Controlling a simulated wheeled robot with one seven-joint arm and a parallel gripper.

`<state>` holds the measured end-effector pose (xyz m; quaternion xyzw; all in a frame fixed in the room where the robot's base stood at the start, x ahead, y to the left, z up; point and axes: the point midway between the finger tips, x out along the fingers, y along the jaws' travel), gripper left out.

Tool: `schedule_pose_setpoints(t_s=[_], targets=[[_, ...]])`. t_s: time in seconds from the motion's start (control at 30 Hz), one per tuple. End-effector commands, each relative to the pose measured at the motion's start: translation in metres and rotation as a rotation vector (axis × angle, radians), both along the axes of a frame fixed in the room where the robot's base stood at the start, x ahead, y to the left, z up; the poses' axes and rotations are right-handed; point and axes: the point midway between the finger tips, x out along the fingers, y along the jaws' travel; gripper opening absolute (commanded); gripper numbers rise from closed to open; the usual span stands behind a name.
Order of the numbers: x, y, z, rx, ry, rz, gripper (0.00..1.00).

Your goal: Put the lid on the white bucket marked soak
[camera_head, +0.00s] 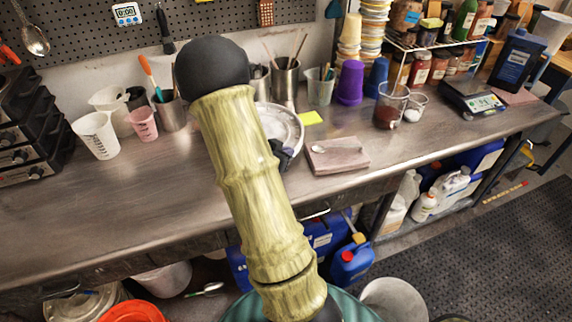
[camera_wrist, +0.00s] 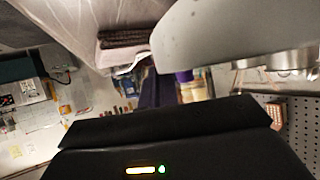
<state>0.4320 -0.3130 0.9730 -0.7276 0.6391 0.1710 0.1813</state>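A pale round disc with a raised rim (camera_head: 282,122), which looks like a lid, shows on or just above the bench, partly behind my arm. A large pale curved edge (camera_wrist: 220,38), likely the same disc, shows close up in the wrist view. The dark end of my arm is at the disc's near right side, mostly hidden. My gripper's black body fills the bottom of the wrist view, but its fingertips and grip cannot be made out. White buckets stand below the bench edge, one at left (camera_head: 165,278) and one at right (camera_head: 393,298); no "soak" mark is legible.
An orange-red bucket (camera_head: 133,312) stands at lower left. On the bench are a folded cloth (camera_head: 338,155), beakers (camera_head: 389,106), steel cups (camera_head: 285,82), a scale (camera_head: 472,97) and white pitchers (camera_head: 96,135). The bench front left of my arm is clear.

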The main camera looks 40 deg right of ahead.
Motion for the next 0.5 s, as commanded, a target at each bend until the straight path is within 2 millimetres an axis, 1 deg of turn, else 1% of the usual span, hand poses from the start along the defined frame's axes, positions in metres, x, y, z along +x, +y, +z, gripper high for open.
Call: schedule_pose_setpoints(t_s=[0.07, 0.37, 0.5], targets=[[0.000, 0.000, -0.005, -0.001, -0.002, -0.001, 0.00], [0.000, 0.000, -0.006, -0.002, -0.003, -0.001, 0.00], [0.000, 0.000, -0.021, 0.000, 0.001, 0.000, 0.00]])
